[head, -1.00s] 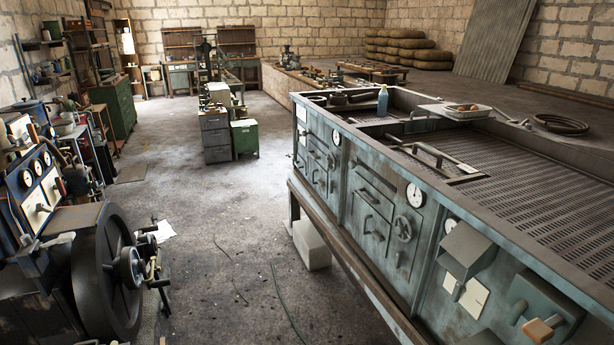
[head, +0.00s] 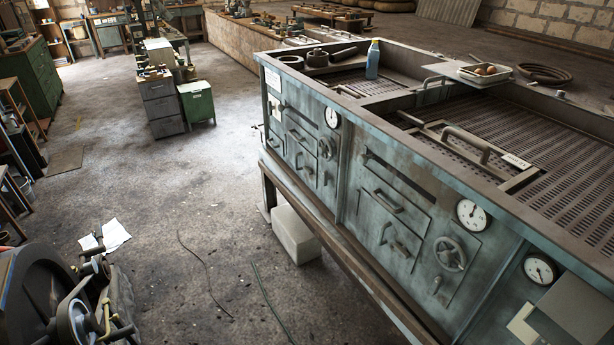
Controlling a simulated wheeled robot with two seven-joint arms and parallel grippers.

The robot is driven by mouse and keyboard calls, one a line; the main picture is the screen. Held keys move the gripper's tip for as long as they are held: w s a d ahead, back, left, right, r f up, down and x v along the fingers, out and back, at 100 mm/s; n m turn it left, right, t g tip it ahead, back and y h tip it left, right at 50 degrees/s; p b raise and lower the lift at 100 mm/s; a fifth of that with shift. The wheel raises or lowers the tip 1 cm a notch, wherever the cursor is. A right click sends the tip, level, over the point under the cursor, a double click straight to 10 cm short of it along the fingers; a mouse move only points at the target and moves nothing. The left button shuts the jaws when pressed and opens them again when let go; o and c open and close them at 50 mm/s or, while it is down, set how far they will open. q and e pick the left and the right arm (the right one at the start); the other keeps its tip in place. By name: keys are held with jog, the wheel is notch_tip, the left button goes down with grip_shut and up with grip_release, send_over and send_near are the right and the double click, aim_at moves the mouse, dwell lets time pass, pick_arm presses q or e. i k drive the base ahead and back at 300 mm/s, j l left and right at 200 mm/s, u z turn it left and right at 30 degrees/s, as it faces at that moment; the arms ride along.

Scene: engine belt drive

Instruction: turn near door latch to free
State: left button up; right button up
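The long teal metal cabinet (head: 330,180) runs along the right, with doors on its front. The nearer door panel (head: 390,205) has an upper bar handle (head: 388,202) and a lower handle (head: 400,243). A small lever-like fitting (head: 437,285) sits right of the lower handle, under a round handwheel (head: 450,254). I cannot tell which fitting is the near door latch, nor how it is turned. A farther door panel (head: 300,145) has similar handles. Both doors look shut. Neither of my grippers is in view.
Gauges (head: 472,214) dot the cabinet front. A blue bottle (head: 373,60) and a tray (head: 485,74) stand on top. A flywheel machine (head: 45,300) is at lower left. A pale block (head: 296,235) lies beside the cabinet's base.

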aim_at(308, 171)
jog(key=i+j+z, duration=0.1)
jog(key=z, duration=0.4)
jog(key=i+j+z, duration=0.3)
jog(key=j, duration=0.25)
jog(key=i+j+z, duration=0.35)
jog(key=j, duration=0.3)
jog(key=i+j+z, duration=0.15)
jog(key=j, duration=0.2)
